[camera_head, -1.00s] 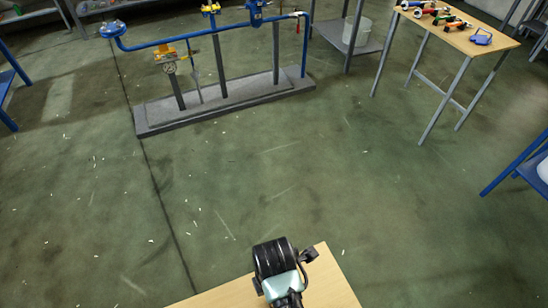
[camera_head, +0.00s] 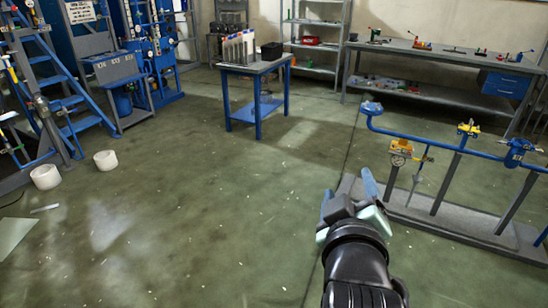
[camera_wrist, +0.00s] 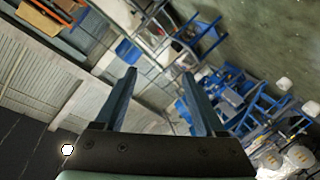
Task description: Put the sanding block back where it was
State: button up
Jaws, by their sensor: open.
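My gripper (camera_head: 348,192) is raised over open floor in the head view, in front of and left of the pipe stand. The wrist view shows its two fingers (camera_wrist: 159,76) spread apart with nothing between them. I cannot make out the sanding block in either view now. The wrist view looks tilted across the hall, with ceiling, shelves and blue equipment far off.
A pipe stand with blue pipe (camera_head: 440,144) and grey base is at right. A small blue-legged table (camera_head: 282,66) holding a rack stands mid-back. A long grey workbench (camera_head: 440,54) with small tools is behind. White buckets (camera_head: 45,177) stand at left. The middle floor is clear.

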jog(key=s+a+r+m+t+y, duration=0.1)
jog(key=a+r+t, duration=0.25)
jog(key=r, duration=0.45)
jog(key=s+a+r+m+t, duration=0.15)
jog(key=a+r, duration=0.25)
jog(key=r, duration=0.5)
jog(key=s+a+r+m+t+y, duration=0.1)
jog(key=s+a+r+t, duration=0.2)
jog(key=s+r, duration=0.2)
jog(key=s+a+r+m+t+y, duration=0.1)
jog(key=s+a+r+t+y, duration=0.1)
jog(key=r, duration=0.8)
jog(key=s+a+t, duration=0.1)
jog(key=s+t, duration=0.1)
jog(key=s, duration=0.1)
jog(key=shift+s+a, duration=0.15)
jog(key=shift+a, duration=0.15)
jog(key=shift+m, duration=0.25)
